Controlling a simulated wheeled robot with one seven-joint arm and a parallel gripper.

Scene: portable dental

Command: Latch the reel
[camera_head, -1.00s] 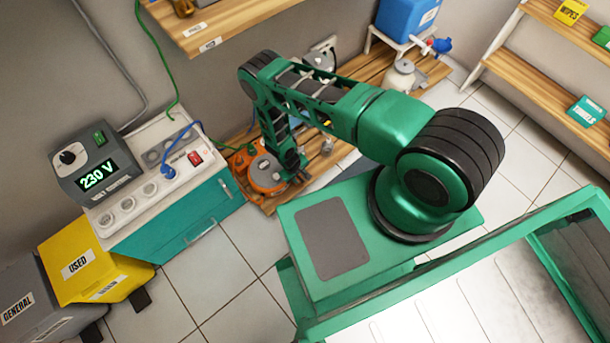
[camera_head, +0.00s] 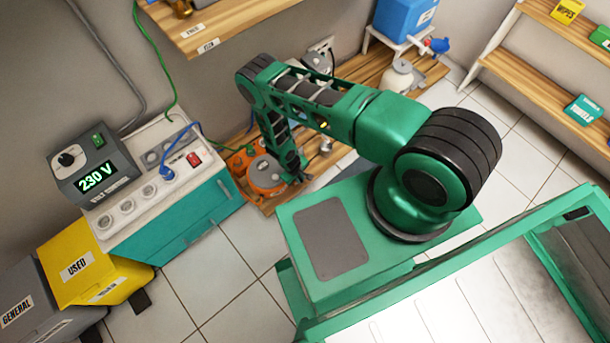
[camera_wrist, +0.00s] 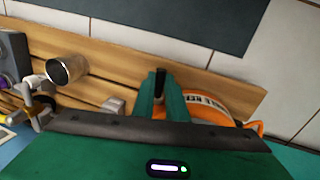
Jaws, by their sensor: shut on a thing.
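The reel (camera_head: 262,186) is an orange drum with a grey round top, sitting on the low wooden bench by the wall. In the wrist view its orange rim (camera_wrist: 246,124) and a white label strip show to the right, partly hidden behind my green fingers. My gripper (camera_head: 300,176) is at the reel's right side, pointing down. In the wrist view my gripper (camera_wrist: 172,98) is shut on a small dark knob (camera_wrist: 160,78), whose top shows at the fingertips. Whether the knob belongs to the reel's latch is hard to tell. The latch's position is not clear.
A teal cabinet with sockets (camera_head: 180,215) and a 230 V unit (camera_head: 92,172) stands left of the reel. The bench (camera_wrist: 200,80) also carries a metal cup (camera_wrist: 66,69). A white jar (camera_head: 400,76) stands farther right. Tiled floor is open in front.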

